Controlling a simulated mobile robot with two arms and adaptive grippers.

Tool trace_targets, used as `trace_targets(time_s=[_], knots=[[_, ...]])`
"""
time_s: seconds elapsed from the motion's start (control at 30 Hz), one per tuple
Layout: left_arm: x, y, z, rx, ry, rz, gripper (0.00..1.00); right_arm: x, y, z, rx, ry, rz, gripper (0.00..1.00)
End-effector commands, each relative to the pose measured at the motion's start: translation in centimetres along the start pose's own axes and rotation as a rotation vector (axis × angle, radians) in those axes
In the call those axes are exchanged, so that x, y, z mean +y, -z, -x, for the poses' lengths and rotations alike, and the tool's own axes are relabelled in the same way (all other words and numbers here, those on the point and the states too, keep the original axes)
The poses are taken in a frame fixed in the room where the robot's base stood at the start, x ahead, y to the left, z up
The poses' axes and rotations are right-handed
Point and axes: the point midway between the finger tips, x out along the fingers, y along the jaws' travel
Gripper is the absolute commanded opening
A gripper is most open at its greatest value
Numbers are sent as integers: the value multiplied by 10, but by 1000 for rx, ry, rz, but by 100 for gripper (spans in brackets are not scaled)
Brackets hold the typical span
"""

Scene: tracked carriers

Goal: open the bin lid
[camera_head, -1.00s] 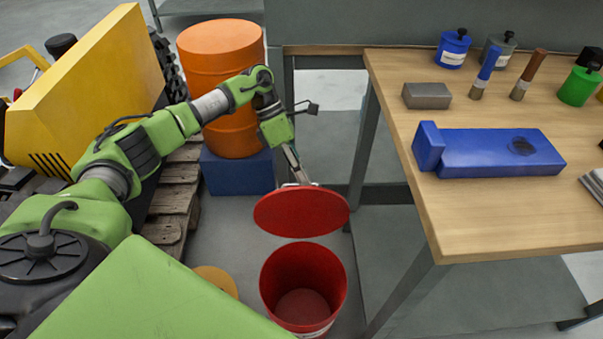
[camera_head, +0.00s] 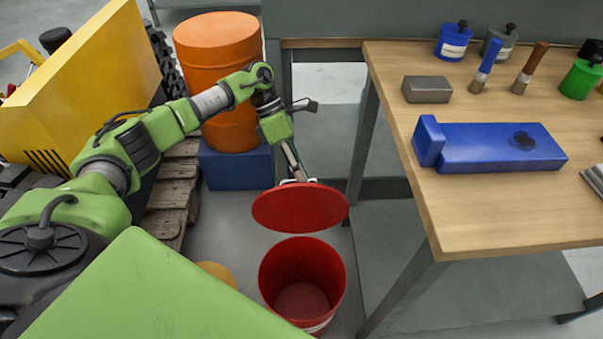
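The red bin (camera_head: 272,278) stands on the floor, left of the workbench. Its mouth is uncovered and I can see down to its bottom; it looks empty. The red lid (camera_head: 300,208) is raised at the far side of the bin's mouth, tilted, with a broad face toward me. Its lower edge shows just above the far rim, with a thin gap between; I see no hinge. My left gripper (camera_head: 297,176) reaches down to the lid's upper edge from behind. Its fingertips are partly hidden there, so their grip is unclear. My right gripper is out of view.
The wooden workbench (camera_head: 480,212) at right carries a blue block (camera_head: 495,150), a grey block (camera_head: 426,89), brushes and small canisters. An orange drum (camera_head: 217,60) on a blue base (camera_head: 237,166), a wooden pallet (camera_head: 172,200) and a yellow machine (camera_head: 85,85) stand at left.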

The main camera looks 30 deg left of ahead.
Motion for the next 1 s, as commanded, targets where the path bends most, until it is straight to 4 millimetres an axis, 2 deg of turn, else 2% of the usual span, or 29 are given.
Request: trace_targets(time_s=[0.17,0.4,0.6,0.8,1.0], knots=[[1,-1,20,-3,-4,0,25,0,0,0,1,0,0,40],[1,-2,71,-3,-5,0,25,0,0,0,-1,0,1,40],[0,-2,104,-1,-3,-2,25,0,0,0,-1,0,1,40],[0,-1,118,1,0,-2,25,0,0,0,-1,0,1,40],[0,-1,118,2,0,-2,25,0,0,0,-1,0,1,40]])
